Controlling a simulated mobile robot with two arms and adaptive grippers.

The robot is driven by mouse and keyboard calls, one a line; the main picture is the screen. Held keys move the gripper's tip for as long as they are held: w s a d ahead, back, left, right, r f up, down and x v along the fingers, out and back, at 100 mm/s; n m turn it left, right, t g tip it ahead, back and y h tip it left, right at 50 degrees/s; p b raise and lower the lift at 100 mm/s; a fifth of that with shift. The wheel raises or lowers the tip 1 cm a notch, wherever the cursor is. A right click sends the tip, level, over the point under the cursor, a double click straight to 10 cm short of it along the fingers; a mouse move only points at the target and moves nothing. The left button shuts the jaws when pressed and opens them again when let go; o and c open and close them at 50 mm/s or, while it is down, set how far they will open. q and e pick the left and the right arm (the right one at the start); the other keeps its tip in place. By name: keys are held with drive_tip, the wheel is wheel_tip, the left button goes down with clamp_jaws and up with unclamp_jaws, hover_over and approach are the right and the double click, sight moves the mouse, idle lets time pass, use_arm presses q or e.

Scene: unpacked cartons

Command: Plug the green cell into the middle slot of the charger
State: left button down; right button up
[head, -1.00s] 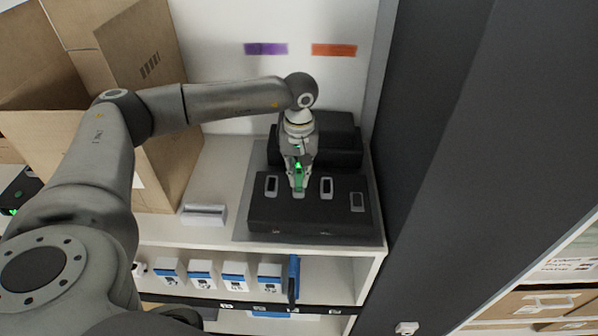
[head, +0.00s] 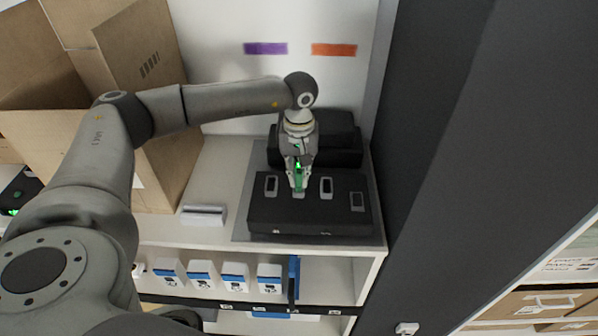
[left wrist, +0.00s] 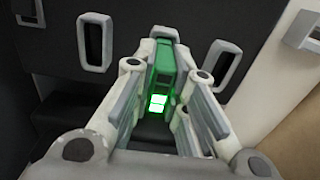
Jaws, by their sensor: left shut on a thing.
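The green cell (head: 299,178) is upright between the fingers of my left gripper (head: 298,184), which is shut on it. The cell also shows in the left wrist view (left wrist: 162,72), with bright green lights on its near end. The charger (head: 284,217) is a black block on the shelf with grey-rimmed slots in its top. The cell's lower end is at the slot (left wrist: 165,33) between the left slot (head: 271,186) and another slot (head: 326,188). I cannot tell how deep it sits, as the fingers and cell hide the opening. My right gripper is not in view.
A further slot (head: 357,202) is at the charger's right end. A grey holder (head: 203,215) lies left of the charger. An open carton (head: 165,150) stands at the left, and a dark panel (head: 440,150) rises close on the right.

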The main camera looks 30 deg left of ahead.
sight(299, 168)
use_arm(q)
drive_tip(key=shift+f+b, duration=0.4)
drive_tip(key=shift+f, duration=0.1)
drive_tip(key=c, duration=1.4)
unclamp_jaws()
drive_tip(key=shift+o, duration=0.2)
drive_tip(key=shift+r, duration=0.2)
wheel_tip(299, 168, up, 12)
drive_tip(key=shift+f, duration=0.2)
